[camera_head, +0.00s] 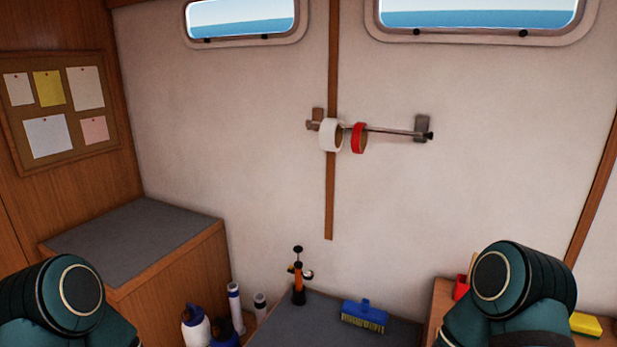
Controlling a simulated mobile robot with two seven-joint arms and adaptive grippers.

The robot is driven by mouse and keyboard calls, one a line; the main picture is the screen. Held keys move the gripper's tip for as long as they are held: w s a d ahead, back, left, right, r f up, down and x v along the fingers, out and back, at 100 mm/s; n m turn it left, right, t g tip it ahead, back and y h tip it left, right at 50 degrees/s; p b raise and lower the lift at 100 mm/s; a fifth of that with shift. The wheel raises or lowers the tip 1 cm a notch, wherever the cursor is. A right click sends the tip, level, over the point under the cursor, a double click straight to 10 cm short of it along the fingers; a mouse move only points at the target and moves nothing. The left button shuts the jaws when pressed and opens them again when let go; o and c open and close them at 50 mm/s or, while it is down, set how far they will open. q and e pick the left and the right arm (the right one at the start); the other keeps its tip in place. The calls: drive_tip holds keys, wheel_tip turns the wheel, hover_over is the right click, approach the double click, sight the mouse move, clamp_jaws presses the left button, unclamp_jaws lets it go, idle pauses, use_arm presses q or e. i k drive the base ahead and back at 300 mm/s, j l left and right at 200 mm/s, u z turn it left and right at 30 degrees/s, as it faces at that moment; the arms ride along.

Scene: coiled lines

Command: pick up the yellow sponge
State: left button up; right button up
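The yellow sponge (585,324) is at the lower right of the head view, on a wooden surface (608,334) just right of my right arm. Its left part may be covered by my arm. Only my dark green arm links show, at the lower left and lower right. Neither gripper is in view, so I cannot see where they are relative to the sponge.
A red item (461,288) is beside my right arm. Tape rolls (330,135) hang on a wall rail.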

sight(584, 325)
drive_tip(key=z, duration=1.8)
